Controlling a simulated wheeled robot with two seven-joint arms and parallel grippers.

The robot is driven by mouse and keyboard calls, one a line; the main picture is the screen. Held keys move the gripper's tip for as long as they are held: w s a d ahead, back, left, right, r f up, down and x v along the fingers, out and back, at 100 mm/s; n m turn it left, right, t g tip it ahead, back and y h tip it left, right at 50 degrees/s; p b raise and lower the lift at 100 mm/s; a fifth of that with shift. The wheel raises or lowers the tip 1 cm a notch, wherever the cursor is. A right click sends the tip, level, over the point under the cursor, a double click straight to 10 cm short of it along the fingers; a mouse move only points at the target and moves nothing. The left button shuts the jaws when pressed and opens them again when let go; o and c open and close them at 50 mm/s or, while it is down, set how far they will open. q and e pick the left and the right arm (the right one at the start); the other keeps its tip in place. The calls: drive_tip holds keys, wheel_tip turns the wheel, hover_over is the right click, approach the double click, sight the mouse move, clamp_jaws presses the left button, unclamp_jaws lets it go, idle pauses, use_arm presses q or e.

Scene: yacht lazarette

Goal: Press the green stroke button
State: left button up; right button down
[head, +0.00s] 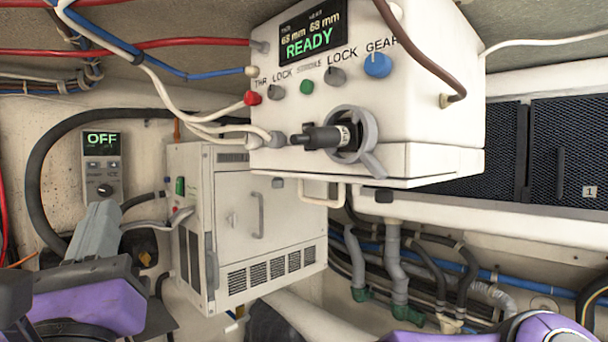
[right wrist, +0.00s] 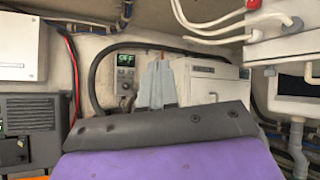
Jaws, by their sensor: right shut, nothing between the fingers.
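The green stroke button (head: 307,87) is a small round knob on the front of the white control box (head: 425,110), in a row with grey lock knobs. Its label is small and blurred. The box's display (head: 313,38) reads READY. My right gripper (head: 102,207) is at the lower left of the head view, well below and left of the button, touching nothing that I can see. Its grey fingers are shut and empty; they also show in the right wrist view (right wrist: 157,66). The button cannot be made out in the wrist view. My left gripper is not in view.
A red knob (head: 252,98), a blue gear knob (head: 377,65) and a black handle in a grey ring (head: 365,135) crowd the box front. White cables cross to its left side. A white cabinet (head: 265,225) stands below. A wall panel (head: 102,165) reads OFF.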

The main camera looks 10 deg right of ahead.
sight(305, 87)
drive_tip(key=s+d+r+m+g+h, duration=0.1)
drive_tip(key=d+r+m+h, duration=0.4)
drive_tip(key=m, duration=0.7)
drive_tip(key=s+d+r+m+g+h, duration=0.1)
drive_tip(key=d+r+m+h, duration=0.4)
drive_tip(key=m, duration=0.8)
wheel_tip(305, 87, up, 4)
drive_tip(key=s+h, duration=0.1)
drive_tip(key=h, duration=0.2)
drive_tip(key=shift+s+d+r+h+p, duration=0.2)
drive_tip(key=shift+s+d+h+p, duration=0.1)
drive_tip(key=shift+s+h+p, duration=0.1)
drive_tip(key=shift+d, duration=0.1)
drive_tip(key=shift+w+d+p, duration=0.1)
drive_tip(key=shift+w+d, duration=0.75)
drive_tip(key=shift+d, duration=0.35)
drive_tip(key=shift+w+d+p, duration=0.15)
drive_tip(key=shift+w+d, duration=0.7)
drive_tip(key=shift+d, duration=0.3)
drive_tip(key=shift+w+d+p, duration=0.1)
drive_tip(key=shift+w+d, duration=0.75)
drive_tip(key=shift+d, duration=0.35)
drive_tip(key=shift+w+d, duration=0.25)
drive_tip(key=shift+d, duration=0.1)
